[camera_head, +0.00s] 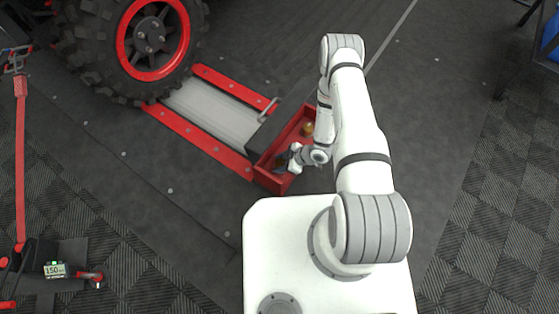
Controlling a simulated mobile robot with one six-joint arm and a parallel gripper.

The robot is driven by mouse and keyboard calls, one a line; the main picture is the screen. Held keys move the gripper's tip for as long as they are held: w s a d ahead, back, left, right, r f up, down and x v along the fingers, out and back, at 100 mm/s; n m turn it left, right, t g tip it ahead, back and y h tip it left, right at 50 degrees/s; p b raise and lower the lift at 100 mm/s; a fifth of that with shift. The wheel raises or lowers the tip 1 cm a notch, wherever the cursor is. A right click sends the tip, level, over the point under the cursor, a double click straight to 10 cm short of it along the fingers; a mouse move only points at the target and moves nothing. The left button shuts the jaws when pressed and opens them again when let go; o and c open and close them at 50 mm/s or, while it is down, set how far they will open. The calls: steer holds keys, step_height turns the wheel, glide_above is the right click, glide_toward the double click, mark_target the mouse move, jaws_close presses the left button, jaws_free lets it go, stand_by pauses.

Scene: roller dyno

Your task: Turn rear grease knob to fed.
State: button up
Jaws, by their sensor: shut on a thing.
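A red open-topped box (268,180) is set beside the roller bed, with a dark cover along its left side. A brass-coloured knob (307,129) shows inside the box toward its far end. My gripper (281,164) reaches into the near end of the box from the right. It is shut on a grease knob there, which the fingers mostly hide. The knob's marks and its turned position are too small to read.
A large tyre with a red rim (152,40) stands at the upper left by the red-edged roller plate (213,108). A grey handle (268,109) rises beside the box.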

steer(key=shift+d, duration=0.1)
steer(key=m+t+p, duration=0.1)
steer(key=m+t, duration=0.1)
steer(key=shift+r+m+h, duration=0.1)
steer(key=shift+m+h, duration=0.3)
steer(key=shift+m+t+h+p, duration=0.7)
steer(key=shift+m+t, duration=0.3)
steer(key=shift+m, duration=0.5)
steer(key=shift+w+d, duration=0.1)
steer(key=o, duration=1)
